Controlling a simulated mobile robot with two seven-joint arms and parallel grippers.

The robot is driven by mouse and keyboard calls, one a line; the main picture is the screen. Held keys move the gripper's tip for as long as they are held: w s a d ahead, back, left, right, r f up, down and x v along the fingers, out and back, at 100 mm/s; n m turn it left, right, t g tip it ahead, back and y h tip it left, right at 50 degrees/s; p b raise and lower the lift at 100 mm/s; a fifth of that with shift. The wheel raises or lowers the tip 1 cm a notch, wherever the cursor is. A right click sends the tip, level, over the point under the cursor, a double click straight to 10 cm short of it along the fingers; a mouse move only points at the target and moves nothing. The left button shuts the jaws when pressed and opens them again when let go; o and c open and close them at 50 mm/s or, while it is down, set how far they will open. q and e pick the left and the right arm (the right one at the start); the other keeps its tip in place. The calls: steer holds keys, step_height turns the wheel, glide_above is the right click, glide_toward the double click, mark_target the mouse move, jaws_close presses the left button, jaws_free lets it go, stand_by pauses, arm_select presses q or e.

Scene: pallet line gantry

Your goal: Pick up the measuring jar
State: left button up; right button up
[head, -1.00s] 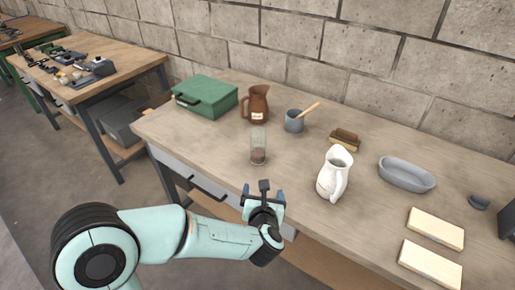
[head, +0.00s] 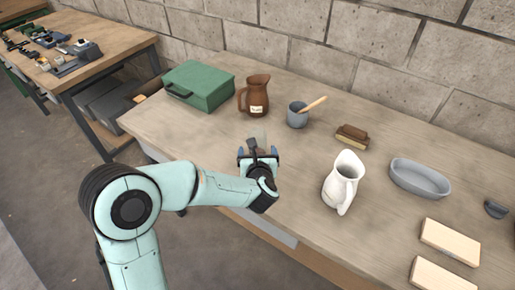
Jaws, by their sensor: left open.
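The measuring jar, which I take to be the clear glass (head: 262,136) with something brownish low inside, stands upright on the workbench (head: 200,137). My left gripper (head: 257,150) is open and right in front of it. The gripper hides most of the jar, and only part of its clear upper glass shows. I cannot tell whether the fingers are around the jar or touching it. My right gripper is not in view.
A brown jug (head: 256,97) and a grey cup (head: 297,116) with a wooden handle stand behind. A green case (head: 199,87) is at left. A white pitcher (head: 342,182), a brush (head: 352,136), a grey dish (head: 420,178) and pale blocks (head: 450,241) are at right.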

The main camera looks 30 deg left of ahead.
arm_select(q)
steer(key=shift+f+p+x, duration=0.15)
steer(key=shift+p+x, duration=0.3)
steer(key=shift+x, duration=1.1)
steer(key=shift+f+p+x, duration=0.15)
steer(key=shift+p+x, duration=0.25)
steer(key=shift+x, duration=1.15)
steer(key=shift+s+d, duration=0.15)
steer(key=shift+d, duration=0.1)
steer(key=shift+c, duration=0.9)
steer(key=c, duration=1)
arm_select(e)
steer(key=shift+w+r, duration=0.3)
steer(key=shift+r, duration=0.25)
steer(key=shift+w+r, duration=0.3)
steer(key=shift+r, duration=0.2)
